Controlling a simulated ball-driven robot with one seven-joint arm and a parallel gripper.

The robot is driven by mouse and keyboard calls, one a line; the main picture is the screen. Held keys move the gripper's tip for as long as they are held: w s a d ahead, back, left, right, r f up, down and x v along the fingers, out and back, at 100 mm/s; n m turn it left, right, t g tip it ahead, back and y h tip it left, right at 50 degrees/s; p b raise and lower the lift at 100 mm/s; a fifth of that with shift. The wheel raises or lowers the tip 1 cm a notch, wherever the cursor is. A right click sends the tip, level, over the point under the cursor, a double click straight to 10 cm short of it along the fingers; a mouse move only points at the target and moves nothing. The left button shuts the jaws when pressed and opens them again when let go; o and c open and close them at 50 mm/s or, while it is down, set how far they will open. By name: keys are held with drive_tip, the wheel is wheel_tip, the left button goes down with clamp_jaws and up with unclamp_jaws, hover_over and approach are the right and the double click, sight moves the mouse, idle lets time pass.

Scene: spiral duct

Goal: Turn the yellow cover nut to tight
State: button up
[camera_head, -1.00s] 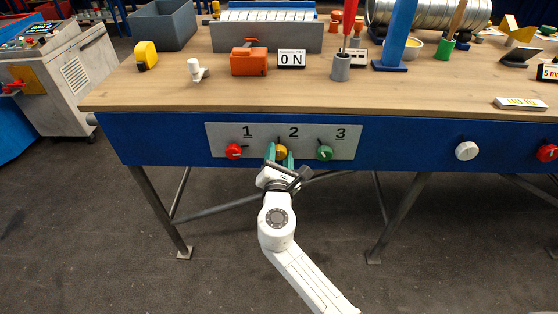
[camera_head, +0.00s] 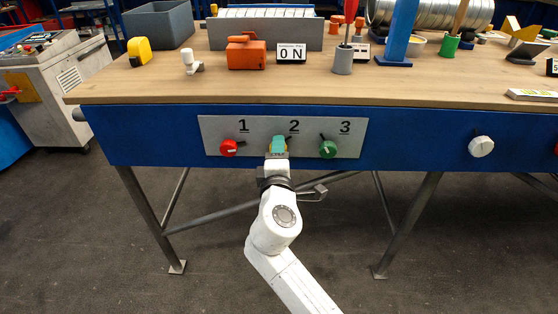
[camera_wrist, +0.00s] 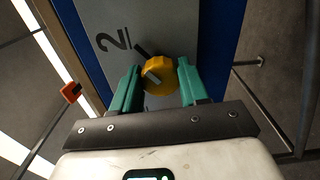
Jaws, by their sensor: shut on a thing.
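In the head view my gripper (camera_head: 278,146) is at the middle position of the panel (camera_head: 215,128) and hides most of the nut. The "tight" mark cannot be made out.
A red knob (camera_head: 228,148) is left of my gripper and a green knob (camera_head: 328,149) right of it. A white knob (camera_head: 481,146) sits further right on the blue bench front (camera_head: 415,135). The wooden bench top (camera_head: 190,88) carries several tools. The floor in front is clear.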

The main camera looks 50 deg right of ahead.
drive_tip(key=shift+f+m+b, duration=0.15)
drive_tip(key=shift+m+b, duration=1)
drive_tip(key=shift+m, duration=0.35)
drive_tip(key=shift+f+m+b, duration=0.1)
drive_tip(key=shift+m+b, duration=1)
drive_tip(key=shift+m, duration=0.7)
drive_tip(key=o, duration=1.1)
drive_tip(key=shift+r, duration=0.1)
drive_tip(key=shift+c, duration=0.2)
drive_tip(key=p+v, duration=0.1)
drive_tip(key=v, duration=0.9)
drive_tip(key=shift+s+a, duration=0.3)
